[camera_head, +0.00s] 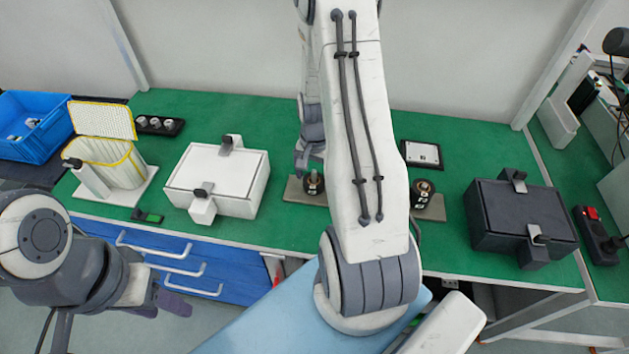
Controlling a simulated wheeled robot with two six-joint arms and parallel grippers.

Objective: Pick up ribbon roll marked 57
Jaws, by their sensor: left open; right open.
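No number 57 is legible in the head view, so I cannot tell which thing is the marked ribbon roll. Two small dark round pieces stand on metal plates on the green bench: a left one (313,184) and a right one (423,190), each partly hidden by or close beside my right arm. My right gripper (304,160) hangs just above and left of the left piece; it is open, with nothing seen in it, and partly hidden by my arm. My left gripper (168,302) is open and empty, low in front of the blue drawers.
A white case (233,178) and a black case (522,215) stand on the green bench (280,238). A yellow-rimmed bin (112,165) and a blue crate (35,145) are at left. A black tray (159,125) and a framed plate (421,153) lie behind.

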